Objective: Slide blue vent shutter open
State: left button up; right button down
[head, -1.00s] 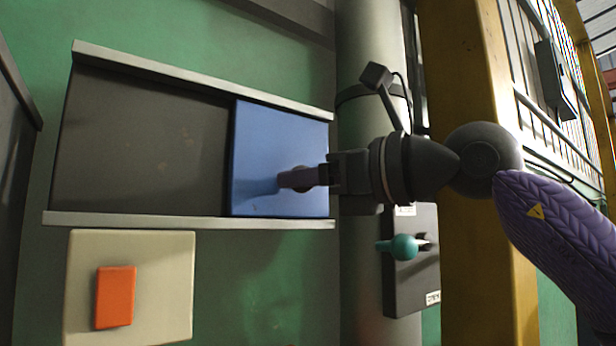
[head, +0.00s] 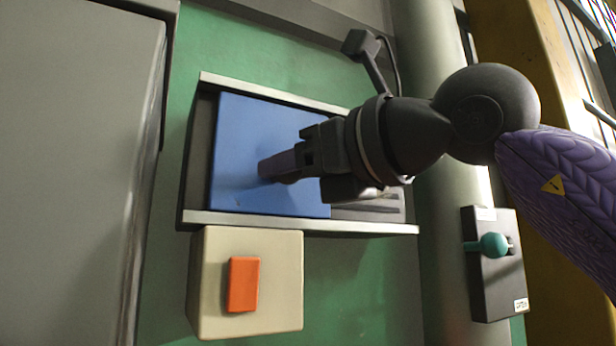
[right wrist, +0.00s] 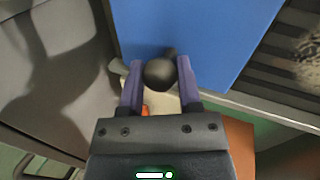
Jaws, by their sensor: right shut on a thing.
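The blue vent shutter (head: 238,135) sits between the upper and lower grey rails (head: 300,222) of a frame on the green wall. It covers most of the opening's left part, with a narrow dark strip at its left. Grey vent slats (head: 372,208) show at its right, and also in the right wrist view (right wrist: 285,68). My right gripper (head: 277,168) reaches in from the right, its fingers at the shutter's face. In the right wrist view its fingers close around a round dark knob (right wrist: 159,74) on the shutter. My left gripper is not in view.
A beige box with an orange button (head: 243,284) stands just below the frame. A grey cabinet (head: 75,170) fills the left side. A pipe (head: 437,200) and a dark box with a teal-knobbed lever (head: 490,245) are at the right.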

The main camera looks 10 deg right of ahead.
jog(key=shift+s+a, duration=0.1)
jog(key=shift+a, duration=0.1)
jog(key=shift+c, duration=1.4)
grip_release()
jog(key=shift+d, duration=0.1)
jog(key=shift+s+d, duration=0.15)
jog(key=shift+s, duration=0.1)
jog(key=b+v, duration=0.3)
jog(key=v, duration=0.6)
jog(key=shift+s+d, duration=0.15)
